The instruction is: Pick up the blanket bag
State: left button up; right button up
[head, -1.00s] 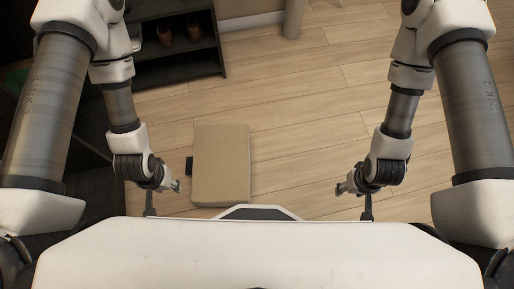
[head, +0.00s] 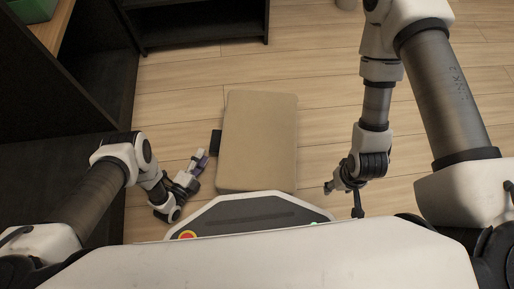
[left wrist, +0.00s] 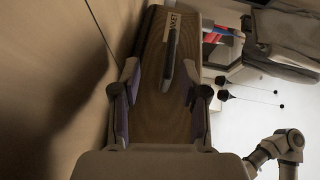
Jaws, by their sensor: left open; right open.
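The blanket bag (head: 258,140) is a tan, box-shaped bag lying on the floor in front of my base, with a small black handle (head: 216,143) on its left side. In the left wrist view the bag's brown side (left wrist: 155,110) shows a partly visible pale label (left wrist: 175,32) and the dark handle (left wrist: 169,58). My left gripper (head: 200,161) is open, just left of the bag near the handle. In its wrist view the two purple-padded fingers (left wrist: 160,85) stand apart, with the handle between and beyond them. My right gripper (head: 342,198) is open and empty, right of the bag.
A dark cabinet panel (head: 60,90) stands close to my left arm, with a green object (head: 36,8) on top of a wooden surface. A dark low shelf (head: 200,30) is beyond the bag. The wooden floor (head: 320,80) is clear to the bag's right.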

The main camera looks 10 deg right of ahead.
aim_at(214, 140)
pick_arm(q)
jog(key=shift+s+d+f+m+t+h, duration=0.1)
jog(key=shift+s+d+m+t+h, duration=0.2)
jog(key=shift+m, duration=0.4)
jog(key=b+x, duration=0.1)
jog(key=x, duration=0.1)
jog(key=b+x, duration=0.2)
jog(key=x, duration=0.1)
jog(key=b+x, duration=0.1)
jog(key=x, duration=0.1)
jog(key=shift+w+d+r, duration=0.1)
jog(key=shift+d+r, duration=0.2)
jog(key=shift+r, duration=0.1)
jog(key=shift+w+r, duration=0.15)
jog(key=shift+r, duration=0.05)
grip_shut()
